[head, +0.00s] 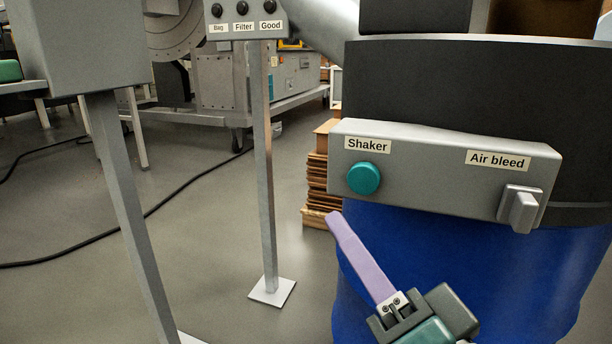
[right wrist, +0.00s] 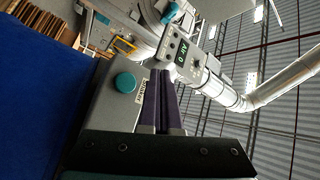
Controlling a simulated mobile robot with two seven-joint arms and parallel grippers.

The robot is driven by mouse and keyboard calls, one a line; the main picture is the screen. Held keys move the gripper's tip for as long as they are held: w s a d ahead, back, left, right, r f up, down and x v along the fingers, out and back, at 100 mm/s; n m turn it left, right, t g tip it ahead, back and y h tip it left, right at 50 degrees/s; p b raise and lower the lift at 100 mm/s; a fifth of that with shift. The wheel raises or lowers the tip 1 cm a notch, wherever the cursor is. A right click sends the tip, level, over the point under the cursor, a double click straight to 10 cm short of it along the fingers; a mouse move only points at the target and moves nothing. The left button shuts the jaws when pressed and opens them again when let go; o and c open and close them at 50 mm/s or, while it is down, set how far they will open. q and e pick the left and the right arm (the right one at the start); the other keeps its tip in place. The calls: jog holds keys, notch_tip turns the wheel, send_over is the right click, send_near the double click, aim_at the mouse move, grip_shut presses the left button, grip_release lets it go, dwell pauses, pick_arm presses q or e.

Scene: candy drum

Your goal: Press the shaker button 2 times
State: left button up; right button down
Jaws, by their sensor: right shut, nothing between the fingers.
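The shaker button (head: 364,178) is a round teal button on a grey control box (head: 430,188), under a "Shaker" label. It also shows in the right wrist view (right wrist: 125,82), left of my fingers. My right gripper (head: 335,217) is shut and empty, with its purple fingers pointing up and left. In the head view its tips are below and a little left of the button. In the right wrist view the shut fingers (right wrist: 162,75) lie beside the button with the "Shaker" label next to them. I see no contact with the button. My left gripper is not in view.
A grey "Air bleed" switch (head: 520,208) sits on the box's right end. The box is on a blue and black drum (head: 470,265). A post-mounted panel (head: 245,20) with "Bag", "Filter" and "Good" stands behind. Stacked cardboard (head: 318,180) is behind the drum.

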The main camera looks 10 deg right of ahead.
aim_at(367, 195)
jog(key=shift+w+d+b, duration=0.55)
jog(key=shift+w+d, duration=0.25)
jog(key=shift+w, duration=0.45)
jog(key=shift+w+d+b, duration=0.6)
jog(key=shift+w+d, duration=0.25)
jog(key=shift+w, duration=0.35)
jog(key=shift+w+d+b, duration=0.55)
jog(key=shift+w+d, duration=0.25)
jog(key=shift+w, duration=0.45)
jog(key=shift+w, duration=0.1)
jog(key=shift+w+d, duration=0.25)
